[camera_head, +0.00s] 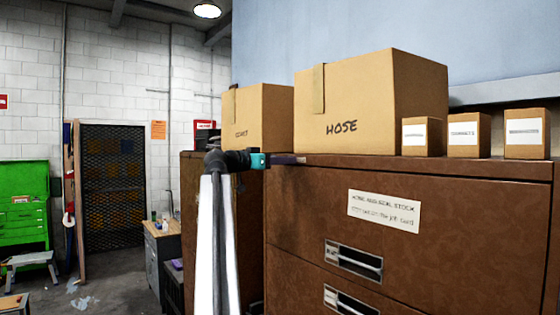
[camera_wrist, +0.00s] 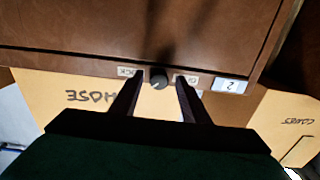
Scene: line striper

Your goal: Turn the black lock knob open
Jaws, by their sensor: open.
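The black lock knob (camera_wrist: 158,78) shows in the wrist view, on the top strip of the brown cabinet's face. A small plate reading "LOCK" (camera_wrist: 130,72) is on one side, and a partly covered plate (camera_wrist: 190,79) is on the other. My gripper (camera_wrist: 158,85) is open, with one dark finger on each side of the knob in the picture. I see gaps between fingers and knob; whether the tips reach its depth I cannot tell. In the head view my gripper (camera_head: 287,159) is at the cabinet's top edge, and the knob cannot be made out there.
The brown cabinet (camera_head: 310,210) has drawers with handles. On top stand a large HOSE box (camera_head: 342,95), another carton (camera_head: 262,118) and small boxes (camera_head: 469,136). A plate marked 2 (camera_wrist: 230,86) sits near the knob. Open floor lies at the left.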

